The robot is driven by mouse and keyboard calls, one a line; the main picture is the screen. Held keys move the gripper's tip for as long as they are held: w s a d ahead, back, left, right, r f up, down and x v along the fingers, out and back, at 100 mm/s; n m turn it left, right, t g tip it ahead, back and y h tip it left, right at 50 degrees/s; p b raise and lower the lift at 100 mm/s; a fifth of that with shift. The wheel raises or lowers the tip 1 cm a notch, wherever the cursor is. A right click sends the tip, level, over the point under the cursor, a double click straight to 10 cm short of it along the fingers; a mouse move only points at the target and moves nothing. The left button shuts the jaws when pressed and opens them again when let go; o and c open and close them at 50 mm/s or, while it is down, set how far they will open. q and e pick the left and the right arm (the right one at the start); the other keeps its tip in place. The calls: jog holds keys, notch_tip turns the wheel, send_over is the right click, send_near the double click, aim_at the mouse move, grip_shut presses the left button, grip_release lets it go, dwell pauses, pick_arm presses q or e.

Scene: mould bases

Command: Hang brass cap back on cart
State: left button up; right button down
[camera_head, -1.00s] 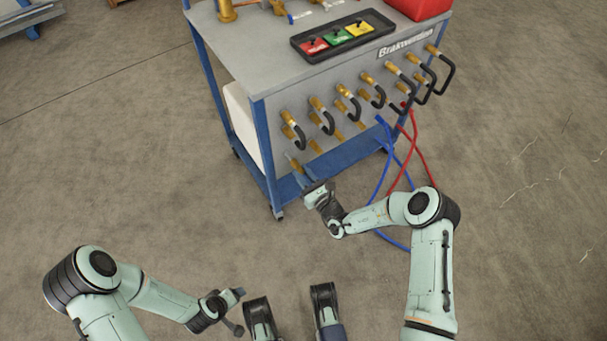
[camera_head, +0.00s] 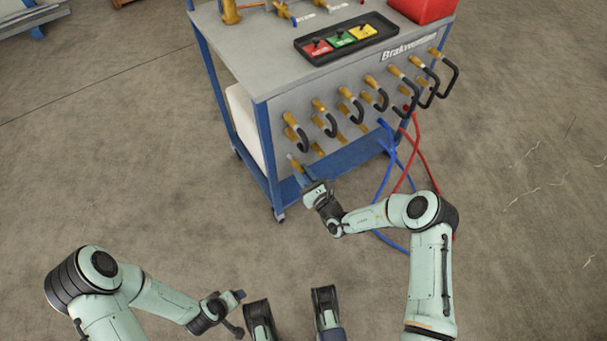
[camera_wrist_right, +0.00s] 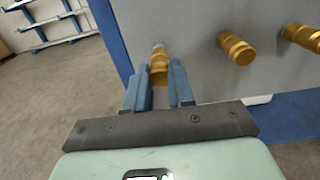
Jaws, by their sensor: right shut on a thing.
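The brass cap (camera_wrist_right: 159,66) is between the two blue fingers of my right gripper (camera_wrist_right: 159,88), which is shut on it. The cart (camera_head: 262,84) has a grey front panel and blue frame. I cannot tell whether the cap touches the panel. My left gripper (camera_head: 239,311) is low at the left, away from the cart; its jaw opening is unclear.
Brass fittings with black hooked handles (camera_head: 328,125) run along the panel, with shorter brass caps (camera_wrist_right: 237,49) below. Blue and red hoses (camera_head: 424,160) hang at the right. A black tray (camera_head: 300,52) lies on top. The floor in front is mostly clear.

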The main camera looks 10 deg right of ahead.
jog(key=shift+w+a, duration=0.15)
jog(key=shift+w, duration=0.05)
jog(key=shift+w, duration=0.25)
jog(key=shift+w+a, duration=0.2)
jog(key=shift+w, duration=0.25)
dwell(0.5)
jog(key=shift+c, duration=2.4)
grip_release()
jog(key=shift+p+v, duration=0.75)
jog(key=shift+v, duration=0.4)
jog(key=shift+p+v, duration=1.4)
jog(key=shift+v, duration=0.95)
